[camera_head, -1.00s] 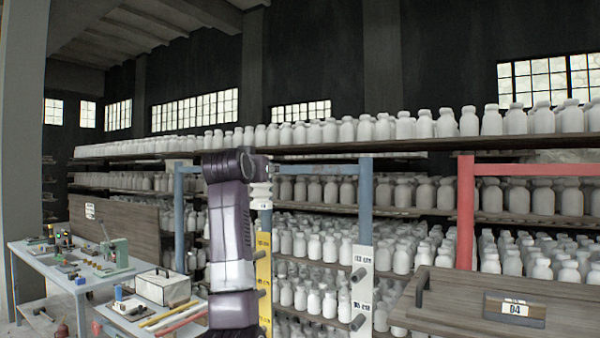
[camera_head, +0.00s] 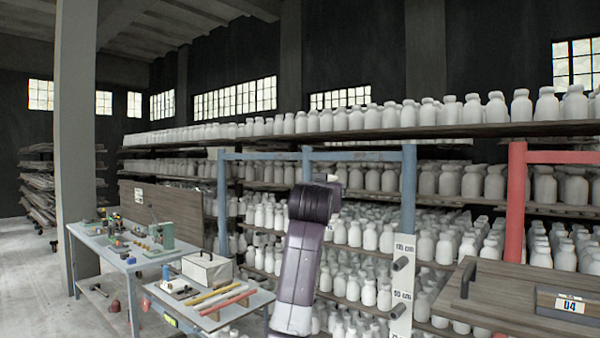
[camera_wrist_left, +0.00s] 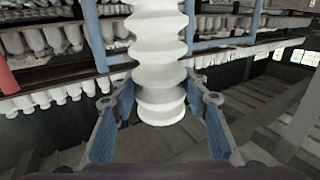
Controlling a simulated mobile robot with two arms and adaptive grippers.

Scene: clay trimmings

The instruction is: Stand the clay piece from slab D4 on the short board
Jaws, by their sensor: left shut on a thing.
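A white, ribbed clay piece (camera_wrist_left: 160,60) stands upright between the blue-padded fingers of my left gripper (camera_wrist_left: 160,112) in the left wrist view. The gripper is shut on its lower part, and its top is cut off by the frame. In the head view my purple arm hides the left gripper and most of the piece. The wooden slab with a D4 label (camera_head: 570,304) is at the lower right, with a dark handle; no clay piece shows on its visible part. I cannot tell which board is the short one. My right gripper is not in view.
A blue rack frame (camera_head: 409,190) and a red post (camera_head: 516,200) stand before shelves full of white bottles (camera_head: 470,180). A white strip with cm marks (camera_head: 402,285) hangs by the blue frame. A workbench (camera_head: 100,240) and a low table (camera_head: 225,315) stand at left.

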